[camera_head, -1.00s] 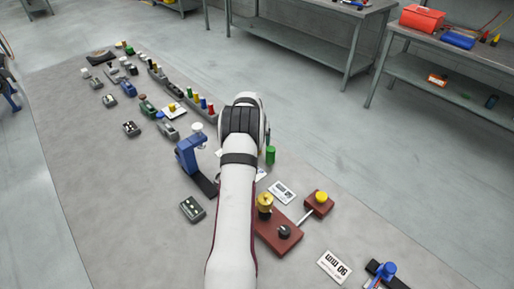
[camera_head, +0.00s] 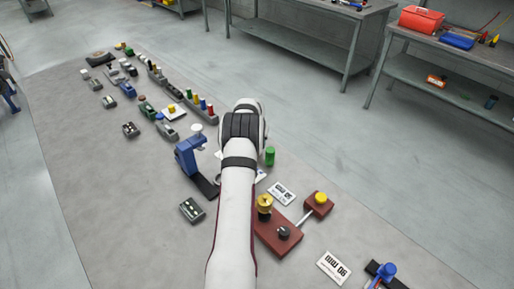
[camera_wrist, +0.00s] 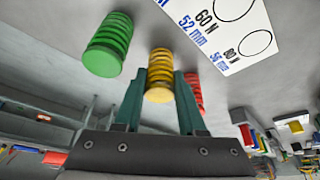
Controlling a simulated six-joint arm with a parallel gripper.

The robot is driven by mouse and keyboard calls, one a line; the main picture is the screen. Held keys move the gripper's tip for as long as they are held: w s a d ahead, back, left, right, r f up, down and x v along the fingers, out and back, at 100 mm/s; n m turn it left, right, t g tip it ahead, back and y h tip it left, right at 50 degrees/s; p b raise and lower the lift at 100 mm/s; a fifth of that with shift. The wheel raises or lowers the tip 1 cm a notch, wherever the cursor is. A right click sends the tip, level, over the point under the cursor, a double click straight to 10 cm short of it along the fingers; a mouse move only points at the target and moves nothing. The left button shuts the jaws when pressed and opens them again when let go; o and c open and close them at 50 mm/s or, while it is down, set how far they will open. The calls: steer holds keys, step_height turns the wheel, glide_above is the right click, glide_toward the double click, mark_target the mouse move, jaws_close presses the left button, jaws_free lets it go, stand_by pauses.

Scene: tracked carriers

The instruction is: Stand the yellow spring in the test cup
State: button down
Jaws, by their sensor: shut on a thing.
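In the wrist view the yellow spring (camera_wrist: 159,75) is between the two green fingers of my gripper (camera_wrist: 158,95), which is shut on it. Whether the spring is lifted or still touches the surface, I cannot tell. A green spring (camera_wrist: 108,45) stands to its left and a red spring (camera_wrist: 195,90) is partly hidden behind the right finger. In the head view my arm hides the gripper and the yellow spring; the green spring (camera_head: 270,156) shows just right of the arm. I cannot surely identify the test cup; a blue press-like stand (camera_head: 188,158) is left of my arm.
A printed card (camera_wrist: 228,30) lies beside the springs. A brown block (camera_head: 275,240) with a brass-coloured piece (camera_head: 265,205) and a yellow-knobbed block (camera_head: 319,203) are close to the arm's right. Several small devices line the mat's far left. Bare mat (camera_head: 110,200) lies at left.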

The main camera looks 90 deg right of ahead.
steer(key=r, duration=0.9)
steer(key=shift+w+a+r, duration=0.2)
steer(key=shift+w+r, duration=0.05)
steer(key=shift+w, duration=0.1)
steer(key=shift+w+a+f+m+g+y, duration=0.3)
steer(key=shift+w+a+f+m+g, duration=0.35)
steer(key=shift+w+a+m, duration=1.3)
steer(key=shift+w+a+f+m+g+y, duration=0.35)
steer(key=shift+w+a+f+m, duration=0.55)
steer(key=shift+w+a, duration=1.15)
steer(key=shift+w+a+f+m+g+y, duration=0.25)
steer(key=shift+w+a+f+m+g, duration=0.35)
steer(key=shift+w+a+m, duration=1.45)
steer(key=shift+n, duration=0.4)
steer(key=shift+s+a+f, duration=0.2)
steer(key=shift+s+f, duration=0.05)
steer(key=shift+f, duration=0.45)
steer(key=shift+s+a+f, duration=0.15)
steer(key=shift+s+f, duration=0.1)
steer(key=shift+f, duration=0.4)
steer(key=shift+s+a+f, duration=0.2)
steer(key=shift+s+f, duration=0.05)
steer(key=shift+f, duration=0.45)
jaws_free()
